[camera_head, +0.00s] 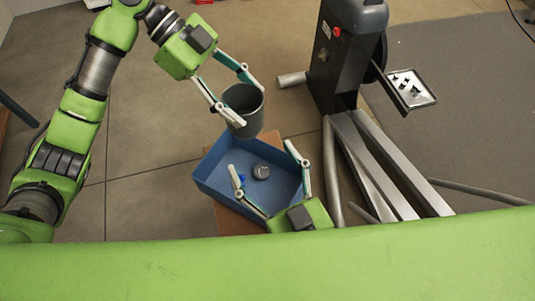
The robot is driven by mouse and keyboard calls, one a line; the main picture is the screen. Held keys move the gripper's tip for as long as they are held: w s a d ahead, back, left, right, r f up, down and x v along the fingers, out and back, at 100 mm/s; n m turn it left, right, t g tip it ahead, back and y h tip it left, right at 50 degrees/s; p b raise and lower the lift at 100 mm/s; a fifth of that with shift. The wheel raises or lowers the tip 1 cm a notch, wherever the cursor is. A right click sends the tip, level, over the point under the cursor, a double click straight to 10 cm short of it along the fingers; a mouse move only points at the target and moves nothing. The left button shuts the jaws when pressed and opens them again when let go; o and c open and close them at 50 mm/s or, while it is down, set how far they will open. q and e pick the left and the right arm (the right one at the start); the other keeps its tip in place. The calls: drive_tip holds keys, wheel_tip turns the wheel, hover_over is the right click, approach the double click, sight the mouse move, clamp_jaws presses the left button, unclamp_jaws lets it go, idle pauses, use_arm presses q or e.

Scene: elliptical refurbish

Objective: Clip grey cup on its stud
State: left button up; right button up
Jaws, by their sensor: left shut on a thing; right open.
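The grey cup (246,119) is in the head view, upper middle, its open mouth facing up. My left gripper (251,105) is shut on the cup, one finger on each side of it. The cup is held above the far edge of the blue bin. My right gripper (262,168) is open, its fingers spread over the bin with nothing between them in contact. I cannot make out the stud for sure.
The blue bin (212,178) stands on a brown wooden surface (230,222) and holds a small round grey object (261,171) and a small blue piece (242,178). A dark elliptical machine (335,60) with silver rails (378,170) stands at the right.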

wheel_tip(320, 180, up, 2)
approach(236, 100)
drive_tip(key=x, duration=0.6)
drive_tip(key=shift+w, duration=0.2)
drive_tip(key=shift+a, duration=0.1)
drive_tip(key=c, duration=1.2)
use_arm(q)
drive_tip(key=o, duration=1.4)
drive_tip(key=shift+o, duration=0.2)
